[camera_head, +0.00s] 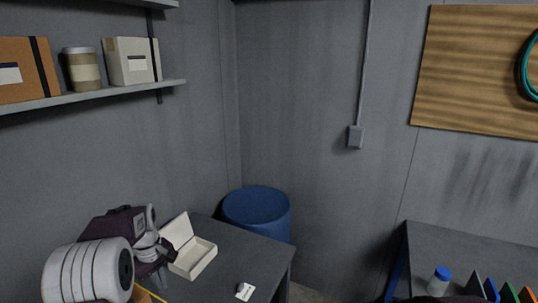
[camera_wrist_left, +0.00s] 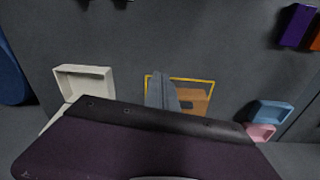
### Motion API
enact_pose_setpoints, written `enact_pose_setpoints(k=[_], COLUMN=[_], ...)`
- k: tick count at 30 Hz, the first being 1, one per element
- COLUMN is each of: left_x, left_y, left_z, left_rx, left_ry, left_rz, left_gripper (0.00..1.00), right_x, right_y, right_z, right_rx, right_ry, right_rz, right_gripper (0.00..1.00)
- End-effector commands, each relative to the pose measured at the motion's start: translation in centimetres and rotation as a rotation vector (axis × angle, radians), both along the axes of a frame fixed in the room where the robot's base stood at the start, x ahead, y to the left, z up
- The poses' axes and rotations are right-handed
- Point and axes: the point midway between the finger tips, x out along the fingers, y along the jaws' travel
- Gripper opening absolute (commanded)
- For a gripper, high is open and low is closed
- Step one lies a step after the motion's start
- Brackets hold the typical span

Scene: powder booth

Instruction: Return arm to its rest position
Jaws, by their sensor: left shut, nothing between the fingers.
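My left arm comes in at the lower left of the head view, with its left gripper (camera_head: 162,274) over the near table, beside an open white box (camera_head: 203,259). In the wrist view the grey fingers of the left gripper (camera_wrist_left: 162,92) are together with nothing between them. They are above or in front of a yellow-outlined area (camera_wrist_left: 209,82) holding an orange-brown item (camera_wrist_left: 195,101). The white box also shows left of the fingers in the wrist view (camera_wrist_left: 84,81). My right gripper does not show.
The dark table (camera_head: 245,260) has a small white item (camera_head: 244,291) near its front. A blue drum (camera_head: 257,209) stands behind it. A shelf (camera_head: 95,97) is above left. A second table (camera_head: 470,252) at right holds a blue-capped jar (camera_head: 439,281). Blue (camera_wrist_left: 270,112) and pink (camera_wrist_left: 261,132) trays lie right.

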Motion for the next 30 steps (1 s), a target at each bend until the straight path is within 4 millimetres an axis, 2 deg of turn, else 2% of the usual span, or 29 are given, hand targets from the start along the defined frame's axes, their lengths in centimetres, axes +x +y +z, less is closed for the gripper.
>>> enact_pose_setpoints(k=[1, 3, 5, 7, 9, 11, 12, 15, 16, 19, 30], left_x=[-1.0, -3.0, -5.2, -8.3, -11.9, -14.9, -16.6, -19.8, -20.0, -18.7, -18.8], left_y=[-3.3, -7.1, -10.0, -12.8, -14.8, -15.7, -15.9, -15.7, -15.7, -15.7, -15.7], left_z=[0.4, 0.6, 0.3, -0.6, -2.0, -3.3, -4.2, -6.3, -6.7, -6.5, -6.5], left_rx=[0.000, -0.001, 0.001, 0.003, 0.006, 0.010, 0.012, 0.014, 0.021, 0.048, 0.048], left_ry=[-0.003, -0.006, -0.008, -0.011, -0.010, -0.007, -0.003, 0.017, 0.009, -0.033, -0.031], left_rz=[-0.068, -0.180, -0.287, -0.427, -0.570, -0.682, -0.745, -0.871, -0.913, -0.987, -0.997], left_gripper=[0.00, 0.00, 0.00, 0.00, 0.00, 0.00, 0.00, 0.00, 0.00, 0.00, 0.00], right_x=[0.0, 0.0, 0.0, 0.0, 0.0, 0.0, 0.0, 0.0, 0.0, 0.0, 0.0], right_y=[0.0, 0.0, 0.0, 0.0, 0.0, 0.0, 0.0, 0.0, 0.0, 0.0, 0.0], right_z=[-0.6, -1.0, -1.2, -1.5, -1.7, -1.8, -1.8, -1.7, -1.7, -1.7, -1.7], right_rx=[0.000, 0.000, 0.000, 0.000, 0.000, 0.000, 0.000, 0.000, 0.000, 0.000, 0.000], right_ry=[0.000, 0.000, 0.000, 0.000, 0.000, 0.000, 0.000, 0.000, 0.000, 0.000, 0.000], right_rz=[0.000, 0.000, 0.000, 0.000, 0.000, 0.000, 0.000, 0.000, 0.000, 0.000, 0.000], right_gripper=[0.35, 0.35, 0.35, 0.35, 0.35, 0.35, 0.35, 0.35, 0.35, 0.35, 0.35])
